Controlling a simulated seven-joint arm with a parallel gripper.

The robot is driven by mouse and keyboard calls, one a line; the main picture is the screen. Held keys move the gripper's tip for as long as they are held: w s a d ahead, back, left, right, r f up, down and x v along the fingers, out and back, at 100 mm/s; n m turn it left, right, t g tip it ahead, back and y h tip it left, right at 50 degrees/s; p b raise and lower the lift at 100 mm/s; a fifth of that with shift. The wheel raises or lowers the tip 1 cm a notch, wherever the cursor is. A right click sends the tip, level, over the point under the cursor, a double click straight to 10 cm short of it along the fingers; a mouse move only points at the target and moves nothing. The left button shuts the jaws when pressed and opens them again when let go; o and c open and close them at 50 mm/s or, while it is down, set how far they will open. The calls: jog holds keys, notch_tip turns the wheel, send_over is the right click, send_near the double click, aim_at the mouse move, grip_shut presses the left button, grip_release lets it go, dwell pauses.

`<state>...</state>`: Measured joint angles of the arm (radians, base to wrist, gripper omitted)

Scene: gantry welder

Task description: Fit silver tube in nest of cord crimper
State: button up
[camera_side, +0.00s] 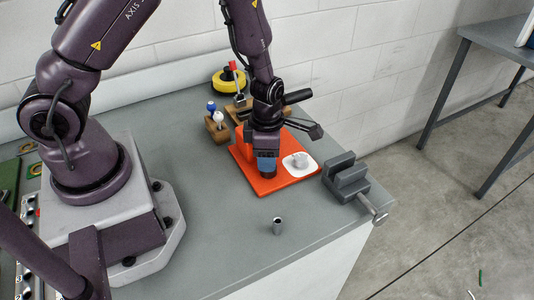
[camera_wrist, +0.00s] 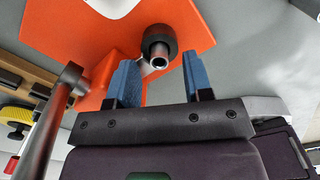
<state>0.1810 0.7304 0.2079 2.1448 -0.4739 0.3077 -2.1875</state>
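The silver tube (camera_side: 277,226) is small and hollow and stands upright on the grey bench, in front of the orange base. The cord crimper appears to be the tool with the orange base (camera_side: 245,170), partly hidden by my gripper. In the wrist view its orange body (camera_wrist: 110,30) lies beyond my fingers, with a dark round collar (camera_wrist: 160,38) around a bright metal ring, possibly the nest. My gripper (camera_side: 267,172) is low over the orange base, left of a white patch. In the wrist view its blue fingers (camera_wrist: 162,82) are apart, with nothing clearly held between them.
A grey vise (camera_side: 345,178) with a bar handle stands at the bench's right edge. A metal rod (camera_wrist: 45,125) with a dark knob shows left of my fingers. The front bench is mostly clear.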

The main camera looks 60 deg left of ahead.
notch_tip(320, 180, up, 13)
jog(key=s+r+m+t, duration=0.2)
jog(key=s+r+m, duration=0.4)
jog(key=m, duration=0.9)
jog(key=s+r+m+t, duration=0.3)
jog(key=s+r+m, duration=0.4)
jog(key=r+m, duration=0.4)
jog(key=m, duration=0.4)
jog(key=shift+r+t, duration=0.25)
jog(key=shift+t, duration=0.05)
